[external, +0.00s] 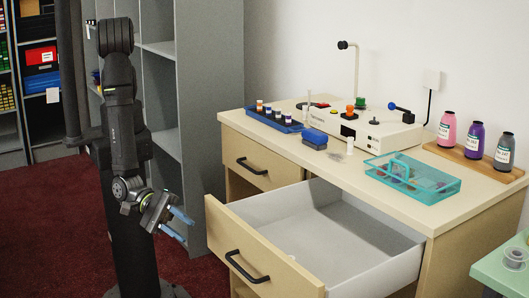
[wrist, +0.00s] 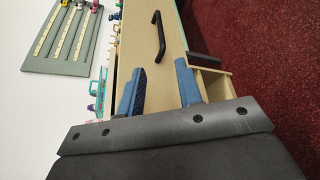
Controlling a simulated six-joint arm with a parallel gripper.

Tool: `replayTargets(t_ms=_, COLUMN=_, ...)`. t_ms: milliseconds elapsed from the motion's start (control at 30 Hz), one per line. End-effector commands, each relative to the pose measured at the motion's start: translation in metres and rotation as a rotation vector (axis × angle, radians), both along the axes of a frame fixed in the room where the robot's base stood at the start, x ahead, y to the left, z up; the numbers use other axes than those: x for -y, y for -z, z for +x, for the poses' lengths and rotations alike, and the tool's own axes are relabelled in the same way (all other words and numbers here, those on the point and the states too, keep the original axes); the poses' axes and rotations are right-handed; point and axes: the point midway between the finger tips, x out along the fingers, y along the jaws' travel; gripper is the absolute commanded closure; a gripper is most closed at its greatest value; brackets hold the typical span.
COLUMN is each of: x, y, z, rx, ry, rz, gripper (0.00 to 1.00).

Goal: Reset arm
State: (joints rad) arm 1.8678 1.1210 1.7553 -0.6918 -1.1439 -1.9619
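My arm is folded at the left of the external view, beside the counter. My gripper (external: 180,226) hangs low at its end, with its blue fingers pointing right and down, left of the pulled-out drawer (external: 262,262). In the wrist view my gripper (wrist: 160,88) shows two blue fingers apart with nothing between them. A wooden drawer front with a black handle (wrist: 159,36) lies beyond the fingertips there. No contact with the drawer is visible.
The counter (external: 447,190) carries a blue vial tray (external: 274,121), a white device (external: 362,130), a teal basket (external: 412,178) and a wooden board with bottles (external: 470,165). Another drawer (external: 248,165) is shut. Grey shelving (external: 220,120) stands behind my arm. Red carpet (external: 50,235) is clear at left.

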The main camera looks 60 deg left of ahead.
Motion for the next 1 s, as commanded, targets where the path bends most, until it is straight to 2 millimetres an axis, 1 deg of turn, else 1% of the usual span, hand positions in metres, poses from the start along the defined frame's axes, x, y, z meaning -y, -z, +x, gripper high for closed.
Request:
replayTargets(t_ms=667, x=0.002, y=0.001, z=0.0, rx=0.0, ry=0.0, rz=0.0, gripper=0.67)
replayTargets(t_ms=767, x=0.009, y=0.002, z=0.003, rx=-0.001, ry=-0.001, rz=-0.001, gripper=0.67)
replayTargets(t_ms=833, x=0.017, y=0.005, z=0.006, rx=0.0, ry=-0.001, rz=0.001, gripper=0.67)
replayTargets(t_ms=1000, x=0.047, y=0.011, z=0.017, rx=-0.001, ry=-0.002, rz=-0.002, gripper=0.67)
